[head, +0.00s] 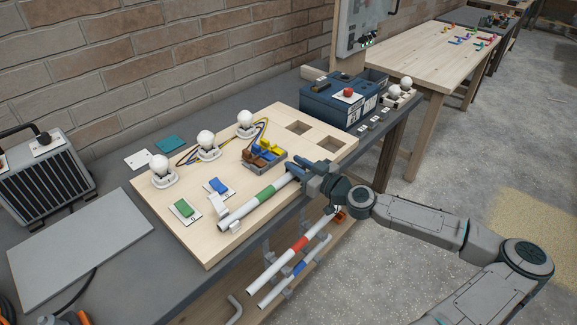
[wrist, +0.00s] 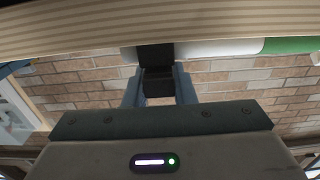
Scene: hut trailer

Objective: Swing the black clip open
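The black clip (wrist: 157,57) shows in the wrist view between my two blue fingertips, at the end of a white tube with a green band (wrist: 290,45). My gripper (wrist: 159,84) flanks the clip closely, and both fingers appear to touch its sides. In the head view my gripper (head: 300,172) reaches in from the right to the right end of the white and green tube (head: 264,194), which lies along the front of the wooden board. The gripper mostly hides the clip there.
More banded tubes (head: 292,246) hang below the front edge. A blue box (head: 331,100) stands behind my gripper.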

